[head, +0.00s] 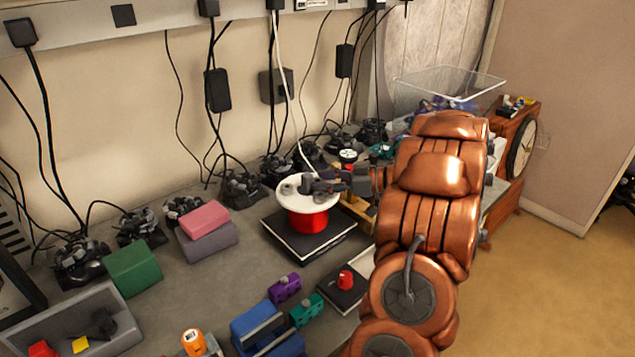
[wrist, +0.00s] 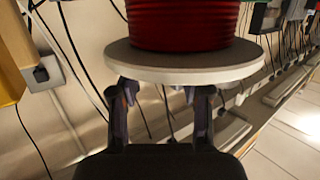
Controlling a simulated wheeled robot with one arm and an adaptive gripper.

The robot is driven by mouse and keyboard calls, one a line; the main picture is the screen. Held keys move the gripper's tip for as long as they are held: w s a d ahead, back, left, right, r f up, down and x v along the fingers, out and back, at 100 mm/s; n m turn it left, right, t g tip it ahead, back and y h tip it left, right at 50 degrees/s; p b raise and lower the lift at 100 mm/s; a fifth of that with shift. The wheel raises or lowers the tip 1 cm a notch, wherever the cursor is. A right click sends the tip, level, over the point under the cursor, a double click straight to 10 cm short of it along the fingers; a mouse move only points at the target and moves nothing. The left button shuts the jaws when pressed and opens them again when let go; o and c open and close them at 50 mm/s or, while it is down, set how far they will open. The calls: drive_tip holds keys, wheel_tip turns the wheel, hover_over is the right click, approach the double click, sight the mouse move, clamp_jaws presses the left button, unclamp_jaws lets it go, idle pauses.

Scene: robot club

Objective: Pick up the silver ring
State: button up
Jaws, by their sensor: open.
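A round white disc (head: 322,201) tops a red cylinder (head: 308,221) on a dark flat box. A small grey piece (head: 287,189) at the left of the disc's top may be the silver ring; its shape is too small to be sure. My gripper (head: 306,184) is open, low over the disc, beside that grey piece. In the wrist view, which looks upside down, my gripper (wrist: 162,90) has its two fingers apart at the disc's rim (wrist: 190,66), below the red cylinder (wrist: 180,25). I cannot make out a ring between the fingers there.
A black box (head: 311,243) bears the cylinder. Purple (head: 284,289) and teal (head: 307,310) blocks, a red knob (head: 345,280) and a grey bin (head: 75,325) stand nearer. Pink (head: 204,218) and green (head: 133,268) blocks are left. Cables hang behind. My copper arm covers the table's right side.

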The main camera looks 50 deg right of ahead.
clamp_jaws()
drive_tip(key=shift+r, duration=0.15)
